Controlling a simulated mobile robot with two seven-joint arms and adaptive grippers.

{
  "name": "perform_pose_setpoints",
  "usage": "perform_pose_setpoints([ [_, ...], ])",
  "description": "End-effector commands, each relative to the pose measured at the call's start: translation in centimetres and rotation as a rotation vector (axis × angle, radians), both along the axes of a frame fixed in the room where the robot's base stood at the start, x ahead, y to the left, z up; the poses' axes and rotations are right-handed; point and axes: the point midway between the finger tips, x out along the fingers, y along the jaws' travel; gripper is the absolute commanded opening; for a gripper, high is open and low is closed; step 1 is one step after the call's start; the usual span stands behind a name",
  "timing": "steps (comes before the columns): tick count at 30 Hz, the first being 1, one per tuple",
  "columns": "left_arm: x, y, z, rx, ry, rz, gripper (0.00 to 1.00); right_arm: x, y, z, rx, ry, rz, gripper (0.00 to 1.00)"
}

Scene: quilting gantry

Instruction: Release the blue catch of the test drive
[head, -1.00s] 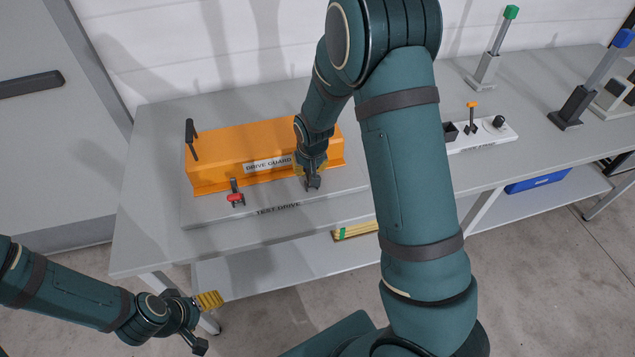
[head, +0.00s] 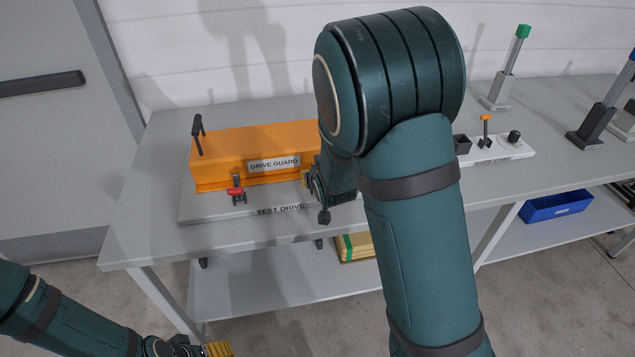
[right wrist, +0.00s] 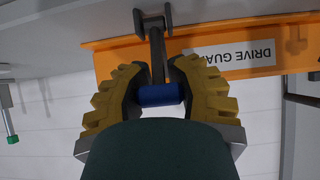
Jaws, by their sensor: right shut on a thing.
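The blue catch (right wrist: 160,94) shows in the right wrist view as a dark lever with a blue grip. The lever runs from a dark bracket, across the orange drive guard (right wrist: 115,55), to the grip. My right gripper (right wrist: 159,88) is shut on the blue grip, one yellow-padded finger on each side. In the head view my right arm hides the blue catch and the guard's right end. The guard (head: 225,150) sits on the grey test drive plate (head: 205,213). A red catch (head: 236,191) is at its front left. My left gripper (head: 215,350) is cut off by the bottom edge.
The grey bench (head: 140,235) has free room left of the plate. A white control strip (head: 515,148) and upright levers with green (head: 523,31) and blue tops stand to the right. A blue bin (head: 556,206) and yellow material (head: 352,250) lie on the lower shelf.

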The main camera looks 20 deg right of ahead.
Motion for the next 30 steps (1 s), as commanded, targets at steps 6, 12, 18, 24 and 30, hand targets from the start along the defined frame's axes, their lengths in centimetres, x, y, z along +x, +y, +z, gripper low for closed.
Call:
perform_pose_setpoints([
  [6, 0.3, 0.0, -1.6, 0.001, -0.008, 0.002, 0.69, -0.1, 0.0, 0.0, -0.019, -0.092, -0.001, 0.0],
  [12, 0.4, 0.1, -1.9, 0.002, -0.01, 0.003, 0.69, -0.3, 0.0, 0.1, -0.026, -0.122, -0.002, 0.0],
  [18, 0.5, 0.1, -1.9, 0.002, -0.01, 0.003, 0.69, -0.3, 0.0, 0.1, -0.027, -0.125, -0.002, 0.0],
  [24, 0.5, 0.1, -1.9, 0.002, -0.01, 0.003, 0.69, -0.4, 0.1, 0.0, -0.027, -0.123, -0.001, 0.0],
  [30, 0.4, 0.1, -2.0, 0.002, -0.01, 0.003, 0.69, -0.4, 0.1, -0.1, -0.027, -0.12, 0.0, 0.69],
])
